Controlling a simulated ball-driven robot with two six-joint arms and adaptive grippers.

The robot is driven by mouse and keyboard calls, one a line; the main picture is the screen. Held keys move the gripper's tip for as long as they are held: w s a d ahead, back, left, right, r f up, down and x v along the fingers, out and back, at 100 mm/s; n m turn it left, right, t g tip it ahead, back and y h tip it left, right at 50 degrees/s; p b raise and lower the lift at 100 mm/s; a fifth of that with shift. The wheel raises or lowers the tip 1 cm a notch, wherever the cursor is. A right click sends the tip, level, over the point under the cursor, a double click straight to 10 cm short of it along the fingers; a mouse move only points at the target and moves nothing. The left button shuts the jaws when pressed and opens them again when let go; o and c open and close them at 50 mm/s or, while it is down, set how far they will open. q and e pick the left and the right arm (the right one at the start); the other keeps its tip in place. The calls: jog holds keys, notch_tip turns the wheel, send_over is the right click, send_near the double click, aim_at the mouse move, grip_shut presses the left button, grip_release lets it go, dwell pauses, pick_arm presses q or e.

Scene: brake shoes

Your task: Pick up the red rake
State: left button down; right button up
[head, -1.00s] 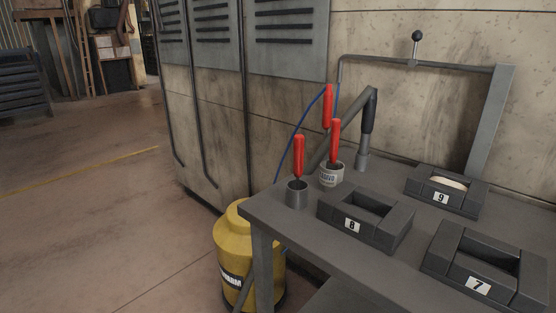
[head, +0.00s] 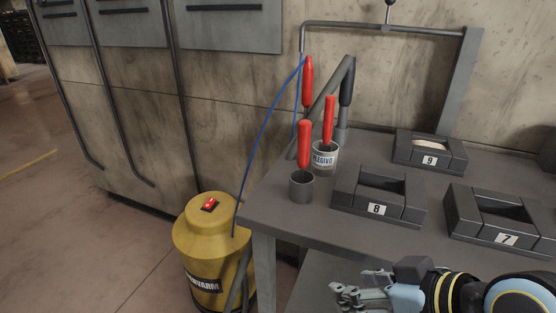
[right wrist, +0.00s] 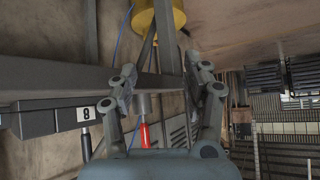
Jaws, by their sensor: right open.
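Several red-handled tools stand at the table's left end, and I cannot tell which is the rake. One red handle (head: 304,146) rises from a small grey cup (head: 302,189) at the front. My right gripper (head: 343,293) is open and empty, low in front of the table. In the right wrist view, turned upside down, a red handle (right wrist: 145,134) shows beyond the open fingers (right wrist: 166,78). My left gripper is out of view.
The grey table (head: 270,210) carries dark bins numbered 8 (head: 366,206), 7 (head: 484,232) and 9 (head: 418,165). A metal pipe frame (head: 400,28) stands at the back. A yellow tank (head: 205,245) stands by the left table leg. Open floor lies further left.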

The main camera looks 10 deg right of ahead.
notch_tip(320, 180, up, 2)
jog(key=w+a+r+t, duration=0.1)
jog(key=w+a, duration=0.1)
jog(key=m+t, duration=0.2)
jog(key=t, duration=0.6)
send_near(307, 139)
jog(key=p+x, duration=0.1)
jog(key=x, duration=0.4)
jog(key=shift+w+f+p, duration=0.1)
jog(key=shift+f+p, duration=0.05)
jog(key=shift+p, duration=0.2)
jog(key=p+x, duration=0.1)
jog(key=x, duration=0.4)
jog(key=shift+r+p, duration=0.2)
jog(key=shift+p, duration=0.1)
jog(key=shift+w+a+f, duration=0.1)
jog(key=shift+w, duration=0.4)
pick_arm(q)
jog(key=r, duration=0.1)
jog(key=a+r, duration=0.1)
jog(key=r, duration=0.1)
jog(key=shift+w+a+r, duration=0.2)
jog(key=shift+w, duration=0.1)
pick_arm(e)
grip_shut()
